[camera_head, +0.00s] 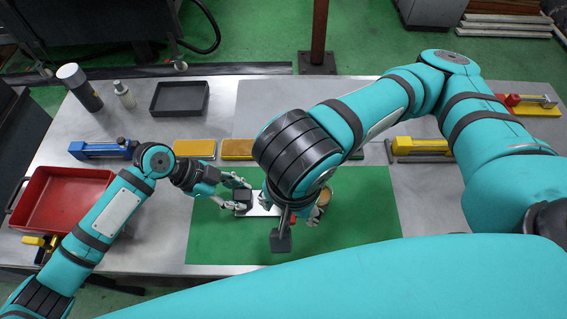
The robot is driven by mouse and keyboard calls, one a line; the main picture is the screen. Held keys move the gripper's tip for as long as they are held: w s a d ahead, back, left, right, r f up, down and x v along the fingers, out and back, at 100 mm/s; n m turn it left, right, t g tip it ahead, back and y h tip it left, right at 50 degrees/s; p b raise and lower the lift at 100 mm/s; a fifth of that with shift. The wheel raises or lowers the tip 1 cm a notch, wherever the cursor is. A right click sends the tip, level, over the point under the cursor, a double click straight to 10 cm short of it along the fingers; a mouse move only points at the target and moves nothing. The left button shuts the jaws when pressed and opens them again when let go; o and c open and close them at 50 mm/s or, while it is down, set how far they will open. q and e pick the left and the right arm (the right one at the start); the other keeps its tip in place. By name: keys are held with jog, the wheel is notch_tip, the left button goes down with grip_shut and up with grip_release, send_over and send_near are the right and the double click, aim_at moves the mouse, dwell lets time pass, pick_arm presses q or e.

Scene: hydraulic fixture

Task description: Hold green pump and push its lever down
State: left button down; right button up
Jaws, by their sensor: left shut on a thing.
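My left gripper (243,194) is over the left half of the green mat, shut on the dark end of a small device that I take to be the green pump (258,206). A pale plate of it shows, but my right forearm and wrist hide most of its body and no green part stands out from the mat. My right gripper (313,213) is at the right side of this device, partly hidden by my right wrist. I cannot tell whether it is open or shut, or whether it touches the lever, which I cannot make out.
The green mat (350,235) lies on a grey metal table. A blue pump (103,150) and a red tray (62,200) are left, a black tray (180,98) behind. The mat's right part is clear.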

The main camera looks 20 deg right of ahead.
pick_arm(q)
jog(key=c, duration=0.9)
grip_release()
jog(key=v, duration=1.2)
